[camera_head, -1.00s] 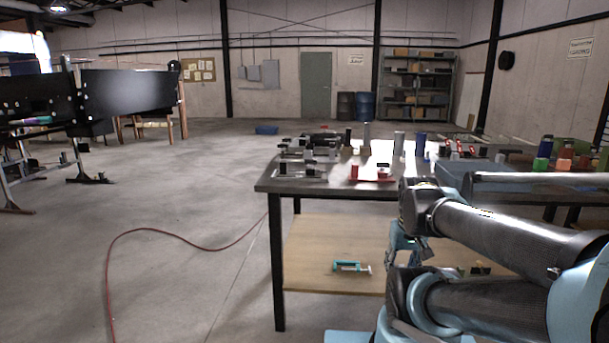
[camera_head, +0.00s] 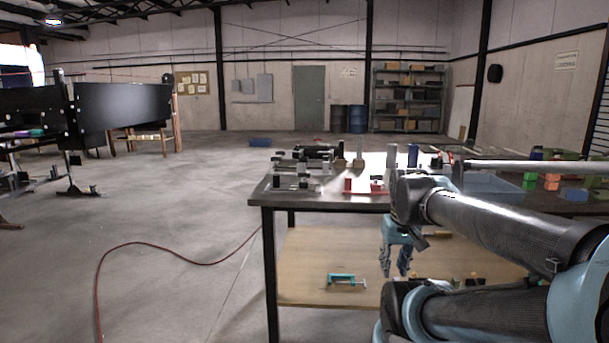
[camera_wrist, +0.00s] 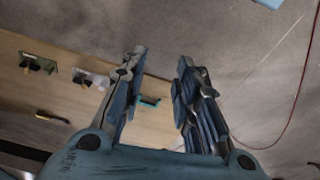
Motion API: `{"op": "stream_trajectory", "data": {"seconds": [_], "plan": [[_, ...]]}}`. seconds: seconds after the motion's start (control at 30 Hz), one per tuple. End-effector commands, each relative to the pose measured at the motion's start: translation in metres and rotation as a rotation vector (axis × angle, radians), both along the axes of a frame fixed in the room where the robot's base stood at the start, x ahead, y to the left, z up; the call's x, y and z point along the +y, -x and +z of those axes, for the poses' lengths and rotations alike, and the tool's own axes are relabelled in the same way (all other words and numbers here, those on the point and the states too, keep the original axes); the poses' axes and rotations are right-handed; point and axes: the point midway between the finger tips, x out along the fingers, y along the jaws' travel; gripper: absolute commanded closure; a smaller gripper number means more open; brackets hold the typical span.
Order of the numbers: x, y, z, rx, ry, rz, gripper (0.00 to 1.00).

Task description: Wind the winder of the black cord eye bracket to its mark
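I cannot pick out the black cord eye bracket, its winder or its mark for certain in either view. Several small dark fixtures (camera_head: 295,183) stand at the left end of the workbench (camera_head: 330,202), too small to tell apart. My gripper (camera_wrist: 162,58) is open and empty in the wrist view, its two blue-grey fingers well apart. In the head view my gripper (camera_head: 397,258) hangs beside the workbench, below its top, with my arm crossing the right side. The wrist view looks down past the fingers at the wooden lower shelf (camera_wrist: 60,85) and the floor.
A teal clamp (camera_head: 346,280) lies on the lower shelf. Red blocks (camera_head: 362,186), grey cylinders and coloured blocks stand on the bench top. A black-sided conveyor (camera_head: 120,108) stands at the far left. A red hose (camera_head: 150,245) curves over the otherwise open floor between them.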

Motion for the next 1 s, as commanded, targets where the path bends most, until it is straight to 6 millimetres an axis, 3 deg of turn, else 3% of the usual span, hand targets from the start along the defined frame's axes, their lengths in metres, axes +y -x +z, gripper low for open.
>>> {"op": "stream_trajectory", "data": {"seconds": [0.03, 0.2, 0.5, 1.0], "plan": [[0.003, -0.013, 0.018, 0.004, 0.004, 0.036, 0.71], [0.014, -0.054, 0.071, 0.021, 0.022, 0.168, 0.71], [0.04, -0.132, 0.151, 0.047, 0.049, 0.397, 0.71], [0.107, -0.267, 0.249, 0.087, 0.089, 0.781, 0.71]]}}
